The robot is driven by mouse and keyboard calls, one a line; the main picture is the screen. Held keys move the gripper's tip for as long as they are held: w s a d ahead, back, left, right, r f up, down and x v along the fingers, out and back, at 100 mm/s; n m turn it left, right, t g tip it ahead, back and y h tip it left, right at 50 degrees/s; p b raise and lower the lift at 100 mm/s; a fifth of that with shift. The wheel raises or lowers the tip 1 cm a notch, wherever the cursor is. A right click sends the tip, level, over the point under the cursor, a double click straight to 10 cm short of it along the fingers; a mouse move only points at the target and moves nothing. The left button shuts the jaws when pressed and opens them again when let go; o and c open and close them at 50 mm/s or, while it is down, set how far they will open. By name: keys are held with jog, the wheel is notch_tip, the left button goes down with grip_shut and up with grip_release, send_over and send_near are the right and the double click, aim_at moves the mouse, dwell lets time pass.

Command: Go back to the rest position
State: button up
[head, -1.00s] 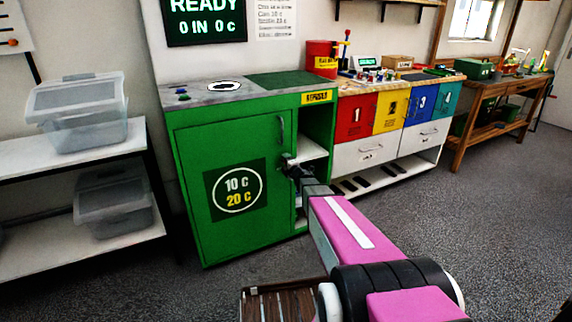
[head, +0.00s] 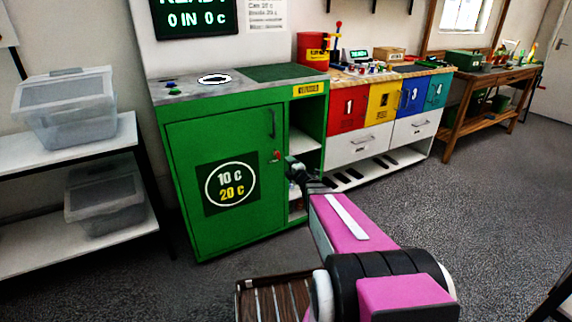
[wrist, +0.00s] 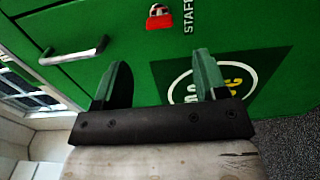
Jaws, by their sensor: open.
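My pink arm reaches forward from the bottom right in the head view. My gripper (head: 292,168) is in front of the green cabinet (head: 180,225), close to the right edge of its closed door. In the wrist view my gripper (wrist: 158,85) has its two fingers spread wide with nothing between them. Behind the fingers are the green door, a red padlock (wrist: 159,17), a metal handle (wrist: 72,53) and part of the round coin label (wrist: 190,88). Whether the fingers touch the door is hard to tell.
An open shelf bay (head: 308,145) lies right of the door. Clear bins (head: 70,115) stand on a white shelf at left. Colored numbered bins (head: 348,117) and a wooden workbench (head: 480,90) stand to the right. A brown slatted crate (head: 262,298) is low in front. Grey floor is free at right.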

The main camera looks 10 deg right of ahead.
dwell(0.3)
jog(key=s+d+f+m+g+h, duration=0.2)
jog(key=s+m+g+h, duration=0.25)
jog(key=m, duration=0.35)
jog(key=s+d+f+m+g+h, duration=0.2)
jog(key=s+f+m+g+h, duration=0.15)
jog(key=s+m, duration=0.3)
jog(key=s+a+m+g+y, duration=0.1)
jog(key=s+a+m+g, duration=0.2)
jog(key=s, duration=0.5)
jog(key=s+a+m+g+y, duration=0.1)
jog(key=s+a+m+g, duration=0.3)
jog(key=s+g, duration=0.2)
jog(key=shift+s, duration=1.25)
jog(key=shift+a+f, duration=0.1)
